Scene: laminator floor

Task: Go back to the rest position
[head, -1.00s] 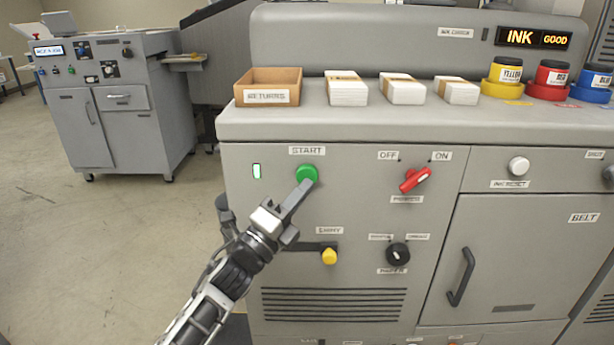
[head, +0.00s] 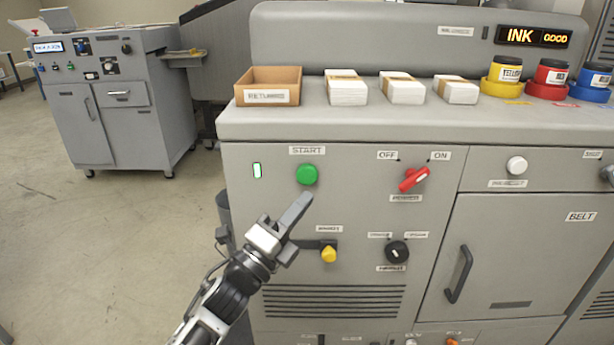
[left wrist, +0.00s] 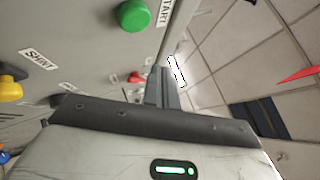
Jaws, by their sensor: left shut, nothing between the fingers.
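My left gripper (head: 304,199) is shut and empty in the head view. Its fingertips are in front of the machine's panel, a little below the green START button (head: 307,174), and look apart from it. In the left wrist view the closed fingers (left wrist: 162,88) show at the middle, with the green button (left wrist: 133,15) above and to their left. My right gripper is not in view.
The panel also holds a yellow knob (head: 328,254), a red power switch (head: 414,179) and a black dial (head: 397,252). A returns tray (head: 268,87), card stacks and ink jars stand on top. Open floor (head: 90,250) lies to the left.

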